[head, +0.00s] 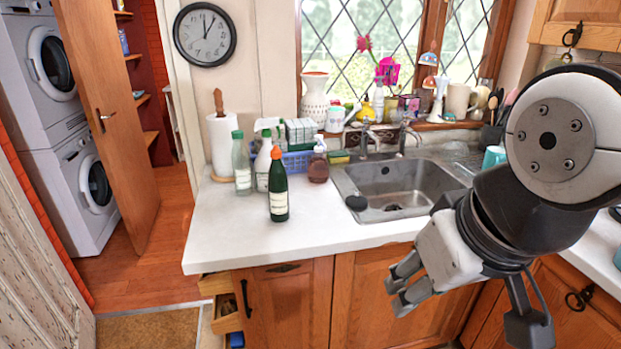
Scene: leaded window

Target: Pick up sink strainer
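A small dark round thing (356,202), which looks like the sink strainer, sits at the left rim of the steel sink (345,184). Its details are too small to make out. A round drain fitting (392,207) shows at the bottom of the basin. My gripper (396,286) hangs in front of the counter, below and to the right of the dark round thing, and apart from it. Its two fingers are spread with a gap between them, and nothing is held. My arm covers the right part of the counter.
A dark green bottle (278,190), a brown soap bottle (318,168) and a blue basket (297,163) stand left of the sink. The tap (364,138) is behind it. The front left of the white counter (225,235) is clear. A drawer (227,318) stands open below.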

